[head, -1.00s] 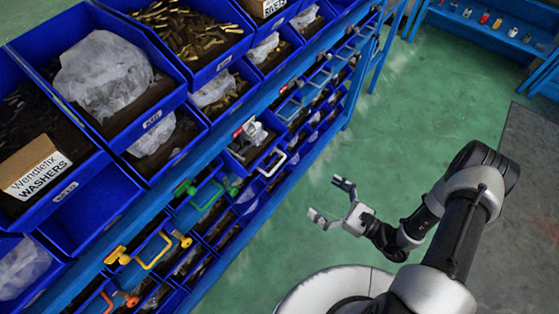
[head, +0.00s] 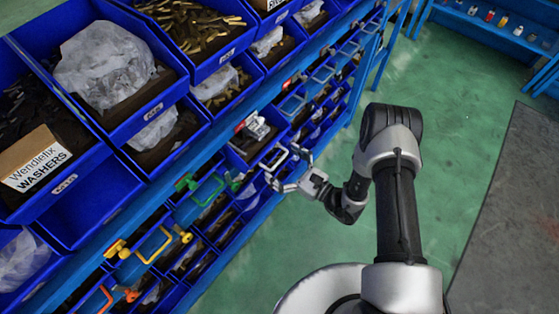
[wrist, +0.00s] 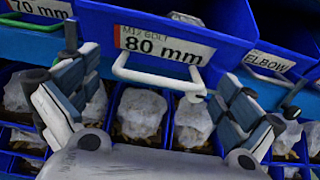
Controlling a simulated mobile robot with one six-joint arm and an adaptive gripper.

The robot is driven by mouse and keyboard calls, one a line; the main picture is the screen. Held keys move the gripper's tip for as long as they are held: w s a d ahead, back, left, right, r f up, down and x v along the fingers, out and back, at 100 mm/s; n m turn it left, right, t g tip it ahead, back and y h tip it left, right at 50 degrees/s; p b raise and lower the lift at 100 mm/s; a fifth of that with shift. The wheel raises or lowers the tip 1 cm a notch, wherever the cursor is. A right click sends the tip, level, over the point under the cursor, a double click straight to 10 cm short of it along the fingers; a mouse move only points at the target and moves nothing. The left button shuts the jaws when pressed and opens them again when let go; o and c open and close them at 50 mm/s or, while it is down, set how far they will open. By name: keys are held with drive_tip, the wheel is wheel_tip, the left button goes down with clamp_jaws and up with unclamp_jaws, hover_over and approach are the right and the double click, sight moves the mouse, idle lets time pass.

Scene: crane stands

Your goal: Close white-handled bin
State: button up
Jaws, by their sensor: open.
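The white-handled bin (head: 266,149) is a blue bin in the shelf rack. It is pulled out, with its top open and some pale and dark contents showing in the head view. In the wrist view its front label (wrist: 165,45) reads "M12 BOLT 80 mm", with the white handle (wrist: 150,80) just below. My gripper (head: 288,167) is open and empty, right at the handle. In the wrist view its fingers (wrist: 180,70) stand on either side of the handle. I cannot tell whether they touch it.
Other bins with yellow (head: 154,246), green and orange handles stick out nearby in the rack. Large blue bins (head: 120,80) with bags and loose parts sit above. Green floor (head: 460,90) is clear to the right.

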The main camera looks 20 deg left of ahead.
drive_tip(key=shift+w+a, duration=0.15)
drive_tip(key=shift+a, duration=0.2)
drive_tip(key=shift+c, duration=0.2)
